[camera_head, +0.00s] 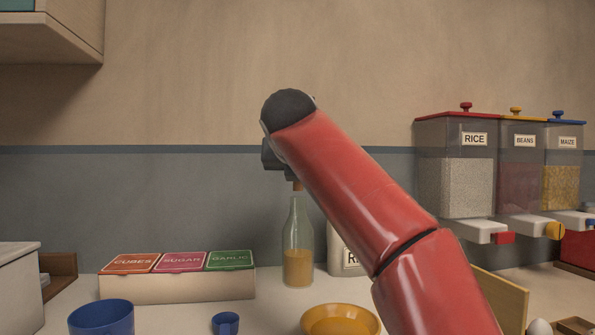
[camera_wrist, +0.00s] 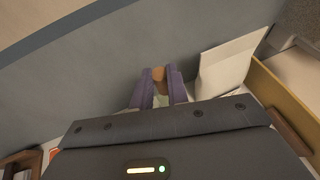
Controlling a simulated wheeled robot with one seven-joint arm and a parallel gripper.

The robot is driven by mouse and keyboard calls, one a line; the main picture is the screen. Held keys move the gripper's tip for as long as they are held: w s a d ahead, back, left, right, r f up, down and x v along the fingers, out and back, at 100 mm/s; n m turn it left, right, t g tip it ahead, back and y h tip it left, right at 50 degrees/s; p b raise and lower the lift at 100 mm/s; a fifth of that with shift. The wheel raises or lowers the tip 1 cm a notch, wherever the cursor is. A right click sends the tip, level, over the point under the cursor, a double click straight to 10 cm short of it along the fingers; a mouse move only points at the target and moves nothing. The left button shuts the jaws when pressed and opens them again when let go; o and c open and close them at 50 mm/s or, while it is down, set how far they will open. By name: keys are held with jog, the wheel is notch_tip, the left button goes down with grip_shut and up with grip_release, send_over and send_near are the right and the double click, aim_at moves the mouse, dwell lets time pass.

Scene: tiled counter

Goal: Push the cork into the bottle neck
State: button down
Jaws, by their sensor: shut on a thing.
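The clear glass bottle (camera_head: 298,245), with orange-yellow contents in its lower part, stands upright on the counter. The cork (camera_head: 298,186) is a small brown piece right at the top of the bottle's neck. I cannot tell whether it sits in the mouth or just above it. My gripper (camera_wrist: 159,88) is shut on the cork, which shows brown between the two purple-grey fingers in the wrist view (camera_wrist: 159,74). In the head view my red arm hides most of the gripper. The bottle is mostly hidden below the fingers in the wrist view.
A box with lids marked CUBES, SUGAR and GARLIC (camera_head: 178,288) stands left of the bottle. A white canister (camera_head: 346,262) is close on its right, partly behind my arm. A yellow bowl (camera_head: 341,321), blue bowl (camera_head: 101,318) and blue cup (camera_head: 226,324) are in front. Dispensers (camera_head: 456,165) stand right.

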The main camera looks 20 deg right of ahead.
jog(key=shift+f+b, duration=1.5)
jog(key=shift+b, duration=0.2)
jog(key=c, duration=1.3)
grip_release()
jog(key=b+v, duration=0.1)
jog(key=v, duration=0.7)
jog(key=shift+b, duration=0.4)
jog(key=shift+w, duration=0.1)
